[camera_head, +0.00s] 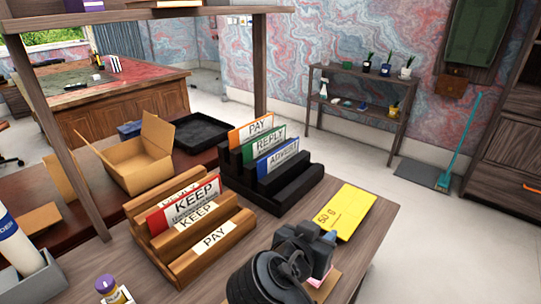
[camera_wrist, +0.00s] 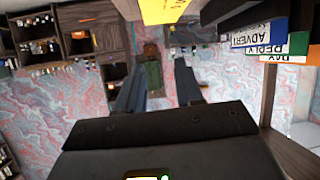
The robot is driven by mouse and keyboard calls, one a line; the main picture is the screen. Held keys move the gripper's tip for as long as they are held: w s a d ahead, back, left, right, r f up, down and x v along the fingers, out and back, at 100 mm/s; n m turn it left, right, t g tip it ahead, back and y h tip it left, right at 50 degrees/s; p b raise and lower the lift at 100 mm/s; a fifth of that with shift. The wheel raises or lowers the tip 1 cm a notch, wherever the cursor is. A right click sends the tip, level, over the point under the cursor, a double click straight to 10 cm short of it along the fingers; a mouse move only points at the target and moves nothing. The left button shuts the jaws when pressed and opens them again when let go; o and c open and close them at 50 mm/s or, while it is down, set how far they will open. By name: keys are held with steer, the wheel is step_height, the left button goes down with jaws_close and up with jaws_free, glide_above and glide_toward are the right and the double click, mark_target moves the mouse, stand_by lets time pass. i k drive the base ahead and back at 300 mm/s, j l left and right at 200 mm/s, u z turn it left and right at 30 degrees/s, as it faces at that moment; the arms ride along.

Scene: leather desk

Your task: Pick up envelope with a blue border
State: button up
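The envelope with a blue border, marked ADVERT (camera_head: 284,157), stands in the front slot of a black stepped rack (camera_head: 262,192). Green-bordered REPLY (camera_head: 265,139) and orange-bordered PAY (camera_head: 252,127) envelopes stand behind it. The wrist view looks upside down; there the ADVERT envelope (camera_wrist: 258,38) is at upper right, off to the side of the fingers. My gripper (camera_head: 320,242) is in front of the rack, to its lower right, apart from it. In the wrist view my gripper (camera_wrist: 161,68) has its two fingers spread with nothing between them.
A yellow 50 g packet (camera_head: 347,211) lies right of the rack. A cardboard box (camera_head: 140,160) and black tray (camera_head: 202,132) are behind. A shelf post (camera_head: 260,65) rises behind the black rack.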

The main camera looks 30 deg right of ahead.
mark_target(265, 167)
steer(key=i, duration=1)
